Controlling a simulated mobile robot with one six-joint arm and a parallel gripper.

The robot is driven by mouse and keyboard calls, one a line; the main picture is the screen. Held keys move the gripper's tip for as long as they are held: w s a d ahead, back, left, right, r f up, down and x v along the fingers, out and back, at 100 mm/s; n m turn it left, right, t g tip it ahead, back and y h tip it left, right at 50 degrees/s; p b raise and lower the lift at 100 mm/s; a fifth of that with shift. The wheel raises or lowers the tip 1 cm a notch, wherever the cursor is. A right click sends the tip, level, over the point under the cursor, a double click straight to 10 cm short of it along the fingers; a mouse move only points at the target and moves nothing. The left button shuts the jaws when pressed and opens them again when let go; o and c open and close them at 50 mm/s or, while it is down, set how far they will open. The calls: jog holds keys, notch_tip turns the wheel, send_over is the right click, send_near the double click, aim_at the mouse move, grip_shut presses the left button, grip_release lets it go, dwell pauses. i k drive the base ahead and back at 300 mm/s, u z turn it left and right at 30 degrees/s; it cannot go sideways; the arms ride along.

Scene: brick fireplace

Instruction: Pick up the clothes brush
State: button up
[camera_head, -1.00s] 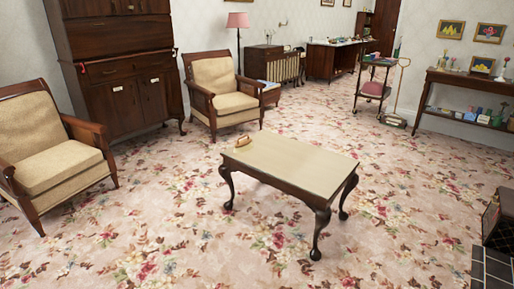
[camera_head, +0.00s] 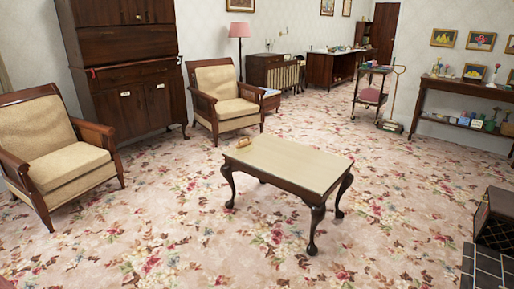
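A small tan-brown object (camera_head: 243,143), which looks like the clothes brush, lies on the coffee table (camera_head: 290,165) near its far left corner. It is too small to make out bristles or handle clearly. The table has a pale top and dark curved legs and stands in the middle of the carpet. My gripper is not in view.
Two cushioned armchairs stand left (camera_head: 62,155) and behind the table (camera_head: 224,98). A dark cabinet (camera_head: 125,65) stands at the back left. A trolley (camera_head: 371,95) and a side table (camera_head: 465,97) are to the right. Dark tiles (camera_head: 485,268) edge the lower right. Carpet around the table is clear.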

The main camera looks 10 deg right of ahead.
aim_at(245, 146)
jog(key=u, duration=0.15)
jog(key=i, duration=0.95)
jog(key=z, duration=0.05)
